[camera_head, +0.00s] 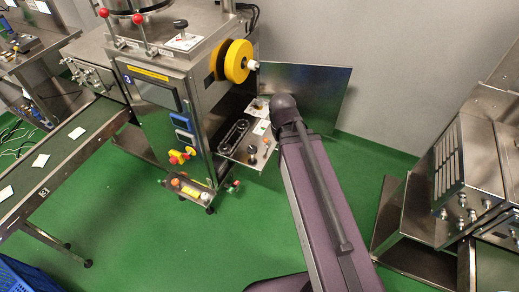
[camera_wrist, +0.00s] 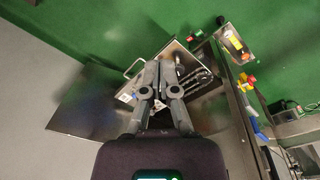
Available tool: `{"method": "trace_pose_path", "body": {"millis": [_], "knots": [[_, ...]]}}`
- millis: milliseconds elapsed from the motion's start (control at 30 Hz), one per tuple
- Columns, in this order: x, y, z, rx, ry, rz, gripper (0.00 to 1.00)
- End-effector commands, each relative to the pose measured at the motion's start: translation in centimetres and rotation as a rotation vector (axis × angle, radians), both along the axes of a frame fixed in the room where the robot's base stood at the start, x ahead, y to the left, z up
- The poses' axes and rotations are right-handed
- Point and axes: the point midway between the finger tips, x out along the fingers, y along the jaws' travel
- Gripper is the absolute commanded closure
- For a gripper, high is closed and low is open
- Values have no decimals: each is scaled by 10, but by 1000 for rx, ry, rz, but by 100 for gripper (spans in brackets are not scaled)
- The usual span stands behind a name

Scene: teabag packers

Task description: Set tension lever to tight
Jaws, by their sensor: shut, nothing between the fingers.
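My gripper (camera_wrist: 158,78) is in the middle of the wrist view, shut and empty, in front of a steel side plate (camera_wrist: 142,72) of the machine. A chain-like loop (camera_wrist: 195,80) on this plate lies just right of the fingers. In the head view, the plate (camera_head: 232,150) carries the loop (camera_head: 235,134), a dark knob (camera_head: 252,149) and a small orange part (camera_head: 266,141); my arm hides the gripper there. I cannot tell which part is the tension lever or its setting. Two red-ball levers (camera_head: 104,13) (camera_head: 138,19) stand on the machine's top.
A yellow roll (camera_head: 237,61) juts out above the plate. A steel panel (camera_head: 310,90) stands behind my arm. A control box (camera_head: 188,189) is low at the machine's front. A conveyor (camera_head: 60,155) runs left, and another machine (camera_head: 455,180) stands right. Green floor (camera_head: 150,240) is clear in front.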

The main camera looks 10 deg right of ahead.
Motion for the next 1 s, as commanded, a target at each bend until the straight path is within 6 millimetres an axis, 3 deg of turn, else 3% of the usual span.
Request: {"method": "trace_pose_path", "body": {"millis": [33, 300, 1000], "knots": [[6, 0, -17, -20, -6, 35, 100], [33, -3, -65, -166, -31, 273, 100], [107, 5, -169, -594, 11, 914, 100]]}}
